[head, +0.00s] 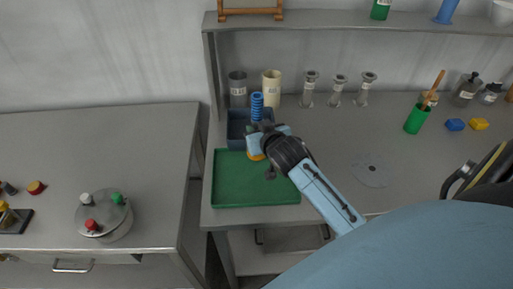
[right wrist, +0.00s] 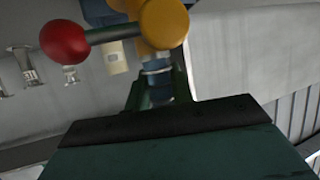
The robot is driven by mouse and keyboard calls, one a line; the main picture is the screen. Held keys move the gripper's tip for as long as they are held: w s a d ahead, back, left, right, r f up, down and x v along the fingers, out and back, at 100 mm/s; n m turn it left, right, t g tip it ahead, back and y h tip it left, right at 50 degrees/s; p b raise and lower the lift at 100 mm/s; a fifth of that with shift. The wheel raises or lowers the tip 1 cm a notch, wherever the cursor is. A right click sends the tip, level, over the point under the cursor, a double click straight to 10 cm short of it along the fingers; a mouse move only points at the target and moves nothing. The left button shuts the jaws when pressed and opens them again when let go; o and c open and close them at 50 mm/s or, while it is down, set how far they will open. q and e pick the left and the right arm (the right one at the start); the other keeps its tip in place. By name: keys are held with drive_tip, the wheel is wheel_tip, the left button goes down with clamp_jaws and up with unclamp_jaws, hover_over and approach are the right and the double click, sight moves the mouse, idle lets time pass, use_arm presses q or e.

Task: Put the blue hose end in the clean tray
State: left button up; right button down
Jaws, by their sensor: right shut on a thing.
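My right gripper (head: 258,140) is over the border between a dark blue-grey tray (head: 233,143) and a green tray (head: 255,197). It is shut on the blue hose end, whose ribbed blue part (head: 257,102) stands upright above the gripper. In the right wrist view a blue banded piece (right wrist: 157,72) is between the dark fingers. A yellow fitting (right wrist: 163,22) with a red-knobbed lever (right wrist: 64,42) is beside it. The fitting's yellow also shows just below the gripper in the head view (head: 256,156). I cannot tell which tray is the clean one. My left gripper is not in view.
A grey cup (head: 237,88) and a cream container (head: 271,88) stand behind the blue-grey tray. A lidded pot (head: 104,217) is on the left table. The bench right of my arm is mostly clear.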

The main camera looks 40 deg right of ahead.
drive_tip(key=shift+f, duration=2.5)
drive_tip(key=shift+f+b, duration=0.1)
drive_tip(key=shift+b, duration=0.2)
drive_tip(key=c, duration=1.2)
unclamp_jaws()
